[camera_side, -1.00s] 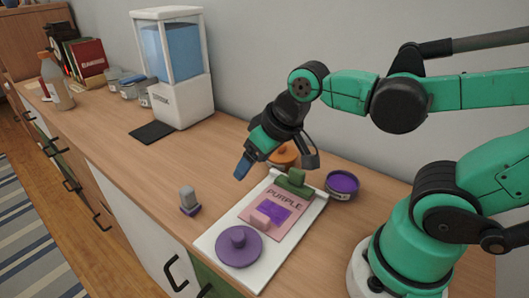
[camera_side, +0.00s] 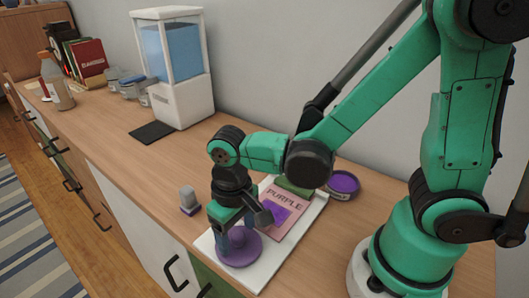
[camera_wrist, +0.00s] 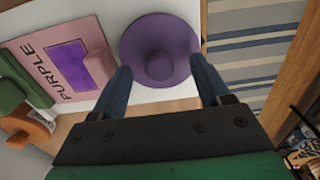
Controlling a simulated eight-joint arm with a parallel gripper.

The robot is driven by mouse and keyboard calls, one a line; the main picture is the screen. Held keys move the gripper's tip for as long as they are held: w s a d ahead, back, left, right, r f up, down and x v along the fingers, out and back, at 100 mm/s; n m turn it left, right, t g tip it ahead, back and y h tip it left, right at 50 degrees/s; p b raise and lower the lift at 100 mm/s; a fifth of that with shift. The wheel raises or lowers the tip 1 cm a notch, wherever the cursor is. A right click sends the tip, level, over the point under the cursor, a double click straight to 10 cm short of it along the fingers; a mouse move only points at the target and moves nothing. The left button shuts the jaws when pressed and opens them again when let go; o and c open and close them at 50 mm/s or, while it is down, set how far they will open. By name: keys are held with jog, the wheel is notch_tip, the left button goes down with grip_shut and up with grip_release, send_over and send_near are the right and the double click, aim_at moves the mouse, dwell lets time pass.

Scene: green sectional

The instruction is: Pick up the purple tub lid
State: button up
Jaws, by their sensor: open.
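The purple tub lid (camera_side: 240,251) is a round disc with a raised knob. It lies on the front end of the white board (camera_side: 273,275). My gripper (camera_side: 234,237) is directly over it, pointing down, with its blue fingers around the knob. In the wrist view the lid (camera_wrist: 183,38) shows ahead of my gripper (camera_wrist: 163,82), its knob between the two open fingers. I cannot tell whether the fingers touch the knob.
A pink PURPLE card (camera_side: 291,215) lies on the board behind the lid. An open tub of purple (camera_side: 343,184) stands beyond the board. A small grey-and-purple stamp (camera_side: 188,200) stands left of my gripper.

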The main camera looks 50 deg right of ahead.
jog(key=shift+f, duration=0.6)
grip_shut()
jog(key=shift+r, duration=0.2)
